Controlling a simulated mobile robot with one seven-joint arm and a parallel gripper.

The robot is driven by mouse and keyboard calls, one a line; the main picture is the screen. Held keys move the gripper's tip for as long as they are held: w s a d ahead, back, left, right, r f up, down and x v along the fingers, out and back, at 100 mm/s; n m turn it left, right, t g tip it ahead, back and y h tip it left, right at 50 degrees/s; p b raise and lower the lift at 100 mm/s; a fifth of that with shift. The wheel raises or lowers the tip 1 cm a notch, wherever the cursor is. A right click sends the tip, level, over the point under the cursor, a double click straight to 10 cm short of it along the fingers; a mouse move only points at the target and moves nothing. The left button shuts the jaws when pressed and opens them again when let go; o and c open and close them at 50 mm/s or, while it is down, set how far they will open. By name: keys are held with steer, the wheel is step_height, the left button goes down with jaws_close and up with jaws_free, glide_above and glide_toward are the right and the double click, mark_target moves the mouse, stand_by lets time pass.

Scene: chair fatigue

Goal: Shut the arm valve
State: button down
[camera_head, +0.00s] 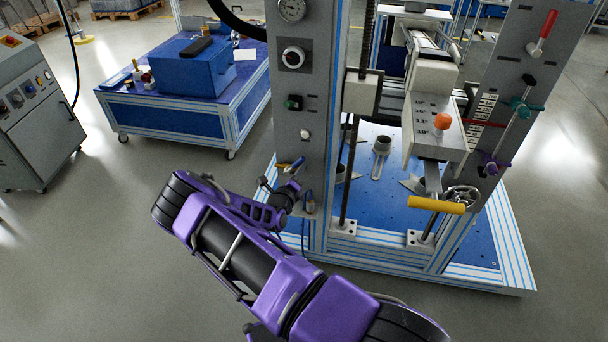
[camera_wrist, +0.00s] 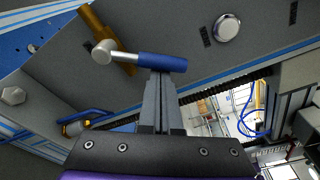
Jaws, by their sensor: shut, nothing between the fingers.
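A small valve with a brass body (camera_wrist: 106,38) and a blue lever handle (camera_wrist: 160,62) is on the grey left column in the wrist view. The head view shows this blue-handled valve (camera_head: 290,166) just above my gripper. My gripper (camera_wrist: 160,78) is shut and empty. Its fingertips are right at the blue handle and overlap it in the picture; I cannot tell whether they touch. A second blue-handled valve (camera_head: 310,203) sits lower on the column and also shows in the wrist view (camera_wrist: 75,128). No label shows which is the arm valve.
The left column (camera_head: 312,110) also carries a gauge (camera_head: 292,9), a dial and buttons. The right column has a red lever (camera_head: 541,34) and teal and purple handles. A blue cart (camera_head: 170,115) stands behind left. Grey floor is open at the front left.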

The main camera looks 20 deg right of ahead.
steer(key=a+n, duration=0.1)
steer(key=w+a+r+n, duration=0.1)
steer(key=n, duration=0.1)
steer(key=w+r+n+b, duration=0.1)
steer(key=n, duration=0.1)
steer(key=shift+a+r+h, duration=0.15)
steer(key=shift+a+h, duration=0.25)
steer(key=shift+a, duration=0.1)
stand_by(0.7)
